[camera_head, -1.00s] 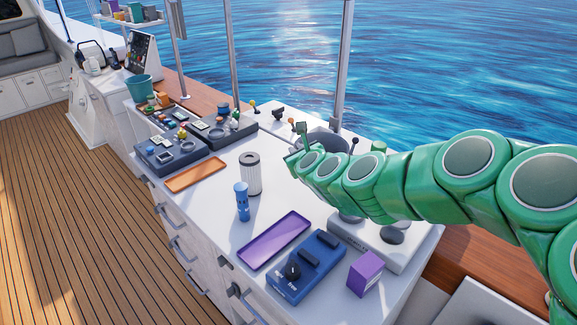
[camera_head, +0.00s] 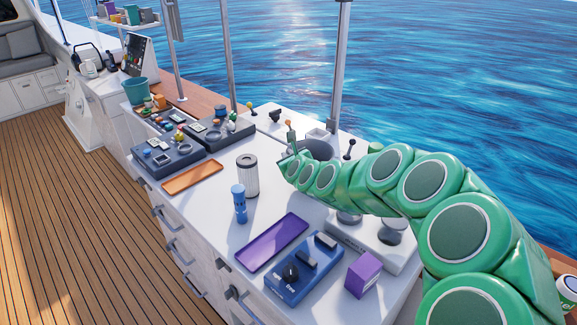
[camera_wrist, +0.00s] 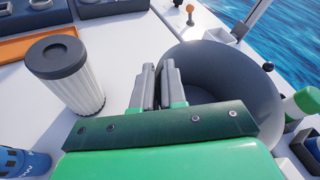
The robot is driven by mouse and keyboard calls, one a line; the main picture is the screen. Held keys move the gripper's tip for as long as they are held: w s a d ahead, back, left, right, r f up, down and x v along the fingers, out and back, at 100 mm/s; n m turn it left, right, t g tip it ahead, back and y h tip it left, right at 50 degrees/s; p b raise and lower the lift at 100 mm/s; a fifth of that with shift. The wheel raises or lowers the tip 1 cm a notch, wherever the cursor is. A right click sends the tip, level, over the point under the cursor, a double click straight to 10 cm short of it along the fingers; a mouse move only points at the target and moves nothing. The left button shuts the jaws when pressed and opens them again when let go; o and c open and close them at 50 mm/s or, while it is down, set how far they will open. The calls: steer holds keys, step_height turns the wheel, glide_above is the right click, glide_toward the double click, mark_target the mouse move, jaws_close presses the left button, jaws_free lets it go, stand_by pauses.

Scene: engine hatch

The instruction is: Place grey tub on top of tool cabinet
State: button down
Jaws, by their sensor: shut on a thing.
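The grey tub (camera_wrist: 225,75) is a round, open, empty-looking vessel in the wrist view. In the head view the tub (camera_head: 321,149) is partly hidden behind my arm, at the far side of the white worktop. My gripper (camera_wrist: 159,75) is shut on the tub's near left wall at the rim. In the head view my gripper (camera_head: 289,158) is small and partly hidden by the arm. A white-topped cabinet (camera_head: 207,217) with drawers runs along the deck; I cannot tell whether it is the tool cabinet. Whether the tub touches the surface below is unclear.
A pleated filter (camera_wrist: 65,75) stands left of my gripper. On the worktop are a blue cylinder (camera_head: 240,204), a purple tray (camera_head: 271,242), an orange tray (camera_head: 192,178), a blue device (camera_head: 302,268) and a purple box (camera_head: 363,274). Rail posts (camera_head: 338,70) rise behind.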

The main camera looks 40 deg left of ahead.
steer(key=shift+w+a+f, duration=0.2)
steer(key=shift+a+f, duration=0.15)
steer(key=shift+f, duration=1.75)
steer(key=c, duration=1.2)
jaws_free()
steer(key=shift+o, duration=0.2)
steer(key=v, duration=1.2)
